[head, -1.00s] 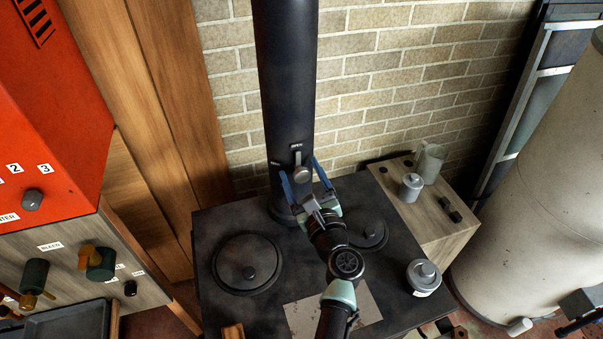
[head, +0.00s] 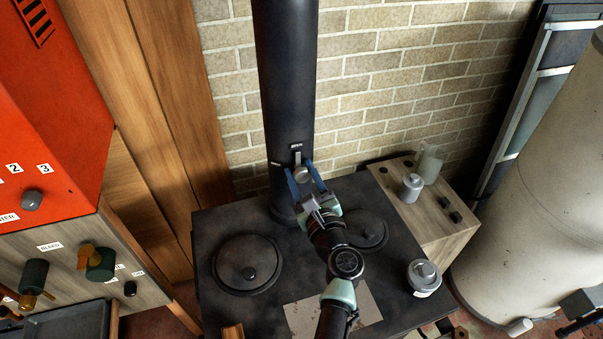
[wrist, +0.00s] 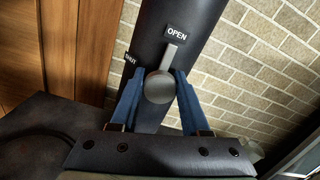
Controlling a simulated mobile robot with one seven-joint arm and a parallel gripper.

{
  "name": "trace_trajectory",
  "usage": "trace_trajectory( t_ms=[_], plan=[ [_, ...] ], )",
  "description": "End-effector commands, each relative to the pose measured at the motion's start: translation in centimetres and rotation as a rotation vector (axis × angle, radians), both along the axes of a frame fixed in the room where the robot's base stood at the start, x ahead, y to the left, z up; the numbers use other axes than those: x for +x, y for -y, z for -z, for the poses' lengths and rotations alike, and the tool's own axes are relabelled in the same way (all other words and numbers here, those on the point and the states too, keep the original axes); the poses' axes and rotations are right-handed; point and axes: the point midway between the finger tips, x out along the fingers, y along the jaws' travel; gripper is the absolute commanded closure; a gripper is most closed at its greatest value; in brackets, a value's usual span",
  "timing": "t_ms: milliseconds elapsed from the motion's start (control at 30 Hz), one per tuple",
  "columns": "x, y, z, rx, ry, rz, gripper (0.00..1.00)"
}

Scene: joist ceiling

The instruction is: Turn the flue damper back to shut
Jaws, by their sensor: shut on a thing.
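The flue damper handle (wrist: 160,84) is a grey round knob with a flat lever on the front of the black flue pipe (head: 286,75). In the wrist view its lever points up at the OPEN label (wrist: 177,33); the SHUT label (wrist: 130,58) is to the left. The handle also shows in the head view (head: 300,174). My gripper (head: 305,178) has blue fingers, one on each side of the round knob, and is shut on it. In the wrist view the fingertips (wrist: 159,82) press at the knob's sides.
The black stove top (head: 225,222) below has two round lids, one at left (head: 249,263) and one at right (head: 366,229). A lidded pot (head: 424,278) stands at its right edge. A wooden side cabinet (head: 436,208) holds a canister and a jug. A brick wall is behind.

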Motion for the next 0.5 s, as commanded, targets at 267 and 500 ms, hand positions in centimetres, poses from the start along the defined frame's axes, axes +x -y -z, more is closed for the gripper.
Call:
trace_trajectory(
  t_ms=[267,500],
  plan=[
    [-0.02,0.03,0.35,-0.125,0.04,0.0,1.0],
    [-0.05,0.02,0.52,-0.323,0.105,0.001,1.0]
  ],
)
